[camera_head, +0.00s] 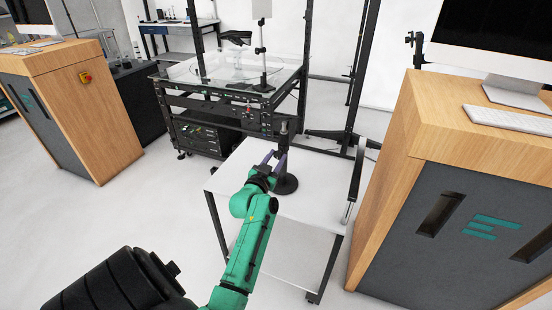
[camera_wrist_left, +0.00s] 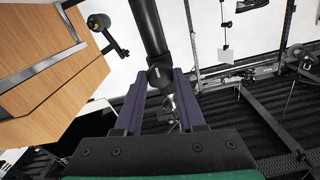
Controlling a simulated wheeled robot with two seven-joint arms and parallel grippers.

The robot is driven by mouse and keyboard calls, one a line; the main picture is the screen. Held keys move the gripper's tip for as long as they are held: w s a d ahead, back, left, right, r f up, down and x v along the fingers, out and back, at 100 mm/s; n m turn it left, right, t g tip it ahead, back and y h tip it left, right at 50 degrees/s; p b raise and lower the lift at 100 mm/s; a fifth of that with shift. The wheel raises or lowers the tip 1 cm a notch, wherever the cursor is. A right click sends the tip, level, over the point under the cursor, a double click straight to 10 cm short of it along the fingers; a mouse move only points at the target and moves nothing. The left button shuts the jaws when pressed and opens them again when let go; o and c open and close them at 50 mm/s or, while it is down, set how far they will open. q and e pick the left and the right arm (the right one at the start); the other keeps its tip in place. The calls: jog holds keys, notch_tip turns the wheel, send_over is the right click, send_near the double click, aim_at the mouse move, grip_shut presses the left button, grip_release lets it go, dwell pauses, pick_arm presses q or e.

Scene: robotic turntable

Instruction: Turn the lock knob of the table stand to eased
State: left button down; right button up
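The table stand (camera_head: 286,184) has a round black base and a dark upright post, and stands on a white table (camera_head: 235,177). My left gripper (camera_head: 272,158) reaches the post low down, just above the base. In the left wrist view the black post (camera_wrist_left: 149,28) runs down to a dark collar or knob (camera_wrist_left: 160,75). This part lies between the purple fingertips of my left gripper (camera_wrist_left: 160,82), which are spread apart. I cannot tell whether they touch it. The knob's setting is too small to read. My right gripper is out of view.
A black-framed rig (camera_head: 215,100) with a clear top stands behind the table. A wooden cabinet (camera_head: 400,190) with a monitor is close on the right, another (camera_head: 85,95) on the left. A black bar (camera_head: 355,180) rises at the table's right edge. Floor at left is clear.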

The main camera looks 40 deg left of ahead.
pick_arm(q)
jog(key=shift+n, duration=0.3)
jog(key=shift+n+p, duration=0.3)
jog(key=shift+r+n+p, duration=0.1)
jog(key=shift+n+p, duration=0.35)
jog(key=shift+n, duration=0.55)
jog(key=n+p, duration=0.1)
jog(key=n, duration=0.4)
jog(key=shift+p, duration=0.35)
jog(key=n+p, duration=0.1)
jog(key=n, duration=0.4)
jog(key=shift+a, duration=0.1)
jog(key=n, duration=0.4)
jog(key=shift+n+p, duration=0.3)
jog(key=shift+p, duration=0.1)
